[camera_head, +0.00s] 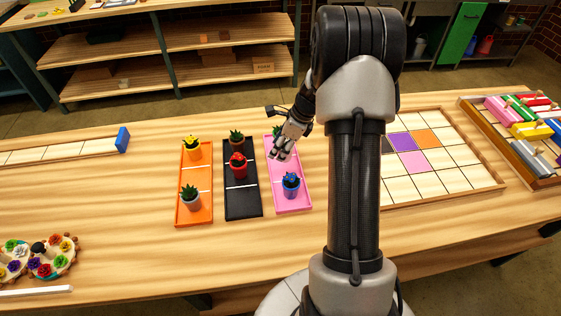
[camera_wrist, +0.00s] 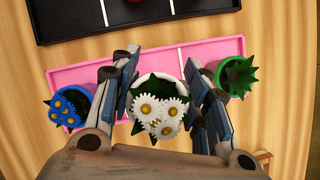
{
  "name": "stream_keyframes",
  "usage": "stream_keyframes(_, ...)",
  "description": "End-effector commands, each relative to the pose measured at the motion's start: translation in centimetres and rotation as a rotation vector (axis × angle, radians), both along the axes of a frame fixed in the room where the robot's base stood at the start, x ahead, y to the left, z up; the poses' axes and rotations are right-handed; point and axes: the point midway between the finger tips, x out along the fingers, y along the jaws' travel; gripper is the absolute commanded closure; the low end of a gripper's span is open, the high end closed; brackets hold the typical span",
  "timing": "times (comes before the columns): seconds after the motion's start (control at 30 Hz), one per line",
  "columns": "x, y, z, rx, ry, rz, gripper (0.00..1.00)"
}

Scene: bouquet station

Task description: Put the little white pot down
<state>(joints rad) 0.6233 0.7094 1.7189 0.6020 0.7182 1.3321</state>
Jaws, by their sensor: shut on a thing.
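My gripper (camera_wrist: 165,105) is shut on the little white pot (camera_wrist: 174,82) in the wrist view, a finger on either side of it. The pot bears white daisies (camera_wrist: 158,110) with yellow centres and dark green leaves. It is over the middle part of the pink tray (camera_wrist: 213,51); I cannot tell whether it touches the tray. In the head view my gripper (camera_head: 281,150) is over the same pink tray (camera_head: 294,205), and the white pot is mostly hidden behind the fingers.
A blue pot (camera_head: 291,186) stands at the pink tray's near end. A green pot (camera_wrist: 235,80) stands at its other end. The black tray (camera_head: 242,205) holds a red pot (camera_head: 238,167) and another plant. The orange tray (camera_head: 195,215) holds two plants. A gridded board (camera_head: 440,183) lies right.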

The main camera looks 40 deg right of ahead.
Motion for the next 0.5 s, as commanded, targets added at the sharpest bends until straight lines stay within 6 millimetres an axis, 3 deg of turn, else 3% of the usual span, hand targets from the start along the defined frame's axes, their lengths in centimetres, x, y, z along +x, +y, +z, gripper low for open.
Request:
stream_keyframes(0.23, 0.1, 0.0, -1.8, 0.000, -0.001, 0.000, 0.93)
stream_keyframes(0.5, 0.1, 0.0, -5.3, 0.000, -0.001, 0.000, 0.93)
